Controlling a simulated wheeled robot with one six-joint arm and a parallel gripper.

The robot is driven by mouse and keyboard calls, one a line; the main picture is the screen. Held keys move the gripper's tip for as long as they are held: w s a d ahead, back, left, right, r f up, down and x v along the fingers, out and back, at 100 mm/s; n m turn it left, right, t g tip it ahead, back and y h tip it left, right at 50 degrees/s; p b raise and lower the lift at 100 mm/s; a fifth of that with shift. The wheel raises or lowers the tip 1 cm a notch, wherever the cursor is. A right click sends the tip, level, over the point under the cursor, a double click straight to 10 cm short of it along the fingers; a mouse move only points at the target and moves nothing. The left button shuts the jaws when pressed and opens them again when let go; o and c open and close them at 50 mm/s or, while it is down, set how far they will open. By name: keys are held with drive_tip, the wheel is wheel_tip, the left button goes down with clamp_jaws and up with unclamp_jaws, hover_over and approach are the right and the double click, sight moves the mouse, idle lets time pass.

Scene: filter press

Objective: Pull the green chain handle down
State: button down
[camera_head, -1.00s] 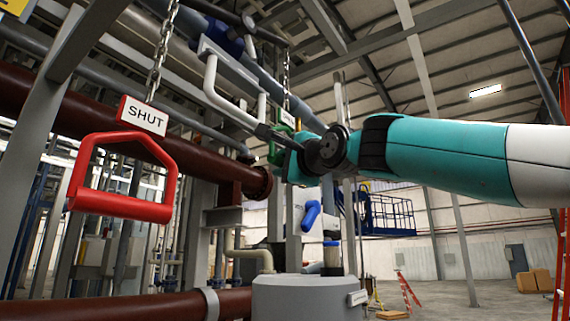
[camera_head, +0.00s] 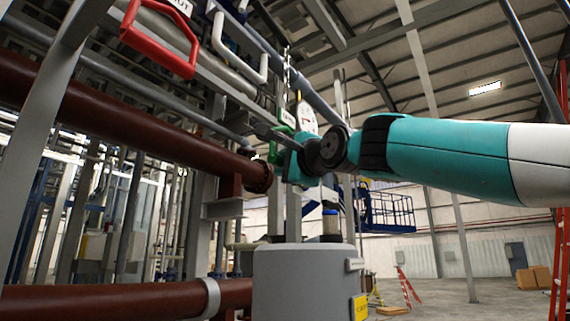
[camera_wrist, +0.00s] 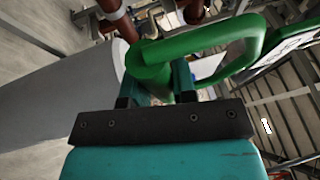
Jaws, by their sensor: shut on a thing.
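The green chain handle (camera_head: 276,152) is a small loop near the middle of the head view, under a small white sign. It is partly hidden behind my wrist. In the wrist view the green handle (camera_wrist: 200,42) is large, and its thick bar lies between my fingers. My gripper (camera_wrist: 155,80) is shut on that bar. In the head view my gripper (camera_head: 281,138) meets the handle from the right. The fingertips are small and partly covered there.
A red handle (camera_head: 150,38) with a white sign (camera_head: 172,14) hangs at the upper left, cut by the frame. A grey cylindrical tank (camera_head: 290,285) stands below my wrist. Dark red pipes (camera_head: 120,115) run along the left. Open floor (camera_head: 450,295) lies to the right.

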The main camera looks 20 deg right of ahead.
wheel_tip(320, 180, down, 5)
drive_tip(key=shift+w+r+b, duration=0.1)
drive_tip(key=shift+r+b, duration=0.1)
drive_tip(key=shift+b, duration=1.05)
drive_tip(key=c, duration=0.9)
unclamp_jaws()
drive_tip(key=shift+r, duration=0.15)
drive_tip(key=shift+s, duration=0.2)
drive_tip(key=shift+b+v, duration=6.35)
drive_tip(key=shift+v, duration=2.25)
